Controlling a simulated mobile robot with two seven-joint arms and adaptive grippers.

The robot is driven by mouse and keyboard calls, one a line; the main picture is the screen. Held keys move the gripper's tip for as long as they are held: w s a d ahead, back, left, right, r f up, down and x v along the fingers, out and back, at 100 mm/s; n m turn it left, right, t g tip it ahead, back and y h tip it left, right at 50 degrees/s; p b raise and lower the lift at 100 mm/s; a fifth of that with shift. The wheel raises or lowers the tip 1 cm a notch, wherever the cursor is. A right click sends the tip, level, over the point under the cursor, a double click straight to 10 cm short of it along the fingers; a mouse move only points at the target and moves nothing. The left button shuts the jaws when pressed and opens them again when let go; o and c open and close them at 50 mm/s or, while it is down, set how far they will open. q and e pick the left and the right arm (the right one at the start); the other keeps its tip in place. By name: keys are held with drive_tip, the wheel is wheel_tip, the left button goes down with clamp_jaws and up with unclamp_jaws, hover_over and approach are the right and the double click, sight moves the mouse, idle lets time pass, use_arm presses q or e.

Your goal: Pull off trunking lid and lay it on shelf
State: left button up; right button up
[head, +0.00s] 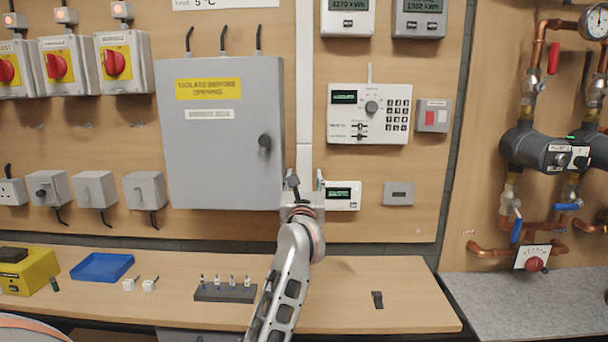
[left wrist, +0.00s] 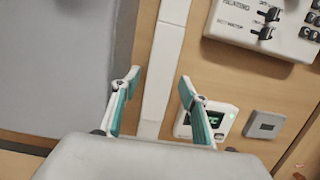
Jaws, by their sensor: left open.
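The white trunking (head: 304,80) runs down the wooden wall between the grey cabinet and the meters. A seam crosses it, and its lower length, apparently the lid (head: 304,158), goes down behind my left gripper (head: 306,182). In the left wrist view the lid (left wrist: 161,75) shows between the two open fingers of my left gripper (left wrist: 159,84), one on each side. Nothing is clearly gripped, and I cannot tell whether the fingertips touch it. The wooden shelf (head: 345,312) lies below the wall. My right gripper is not in view.
The grey cabinet (head: 225,150) is close left of the gripper; a small white display unit (head: 343,195) is close right. On the shelf are a blue tray (head: 101,267), a dark rack (head: 225,293) and a small black piece (head: 377,299). The shelf between rack and black piece looks free beyond my arm.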

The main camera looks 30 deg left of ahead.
sight(304, 184)
use_arm(q)
drive_tip(key=c, duration=1.1)
drive_tip(key=shift+s, duration=0.1)
drive_tip(key=shift+s+d, duration=0.3)
drive_tip(key=shift+s, duration=0.05)
drive_tip(key=v, duration=0.2)
drive_tip(key=p+v, duration=0.1)
drive_tip(key=v, duration=0.1)
drive_tip(key=r+p+v, duration=0.1)
drive_tip(key=v, duration=0.1)
drive_tip(key=shift+s+r, duration=0.1)
